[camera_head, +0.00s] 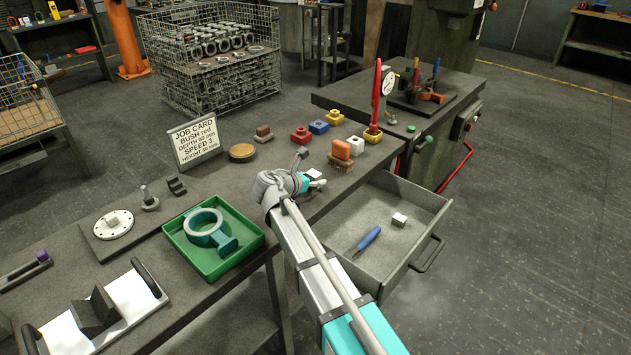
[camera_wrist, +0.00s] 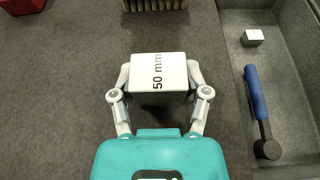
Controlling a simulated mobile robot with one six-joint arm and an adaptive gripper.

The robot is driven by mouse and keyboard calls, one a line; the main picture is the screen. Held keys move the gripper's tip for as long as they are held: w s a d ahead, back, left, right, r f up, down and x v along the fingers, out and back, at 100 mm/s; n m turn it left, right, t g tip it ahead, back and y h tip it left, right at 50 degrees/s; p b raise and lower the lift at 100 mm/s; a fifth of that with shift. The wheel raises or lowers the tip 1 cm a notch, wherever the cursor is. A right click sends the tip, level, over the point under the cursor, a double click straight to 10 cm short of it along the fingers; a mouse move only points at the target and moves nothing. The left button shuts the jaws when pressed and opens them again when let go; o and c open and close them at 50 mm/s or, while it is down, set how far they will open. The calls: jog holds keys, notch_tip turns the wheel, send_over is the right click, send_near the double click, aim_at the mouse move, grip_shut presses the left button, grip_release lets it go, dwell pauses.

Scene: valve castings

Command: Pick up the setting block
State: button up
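The setting block (camera_wrist: 172,72) is a white block marked "50 mm". In the wrist view it sits between the two fingers of my gripper (camera_wrist: 160,82), which touch it on both sides. In the head view the white block (camera_head: 314,174) shows at my gripper (camera_head: 317,183), over the bench near its front edge by the open drawer. I cannot tell whether it rests on the bench or is just above it. A second, smaller-looking white block (camera_head: 399,219) lies in the drawer; it also shows in the wrist view (camera_wrist: 252,37).
The open drawer (camera_head: 432,208) also holds a blue-handled tool (camera_head: 367,240). A green tray (camera_head: 182,251) with a ring-shaped casting is to the left. Red, blue and yellow blocks stand farther back.

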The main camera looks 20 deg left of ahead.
aim_at(314, 173)
grip_shut()
jog(key=shift+r, duration=0.1)
notch_tip(314, 173, up, 3)
jog(key=p, duration=0.3)
jog(key=shift+r+p, duration=0.15)
jog(key=shift+p, duration=0.15)
jog(key=s+d+r+p, duration=0.3)
jog(key=s+r+p, duration=0.6)
jog(key=s, duration=0.4)
jog(key=shift+s+r, duration=0.25)
jog(key=shift+s, duration=0.1)
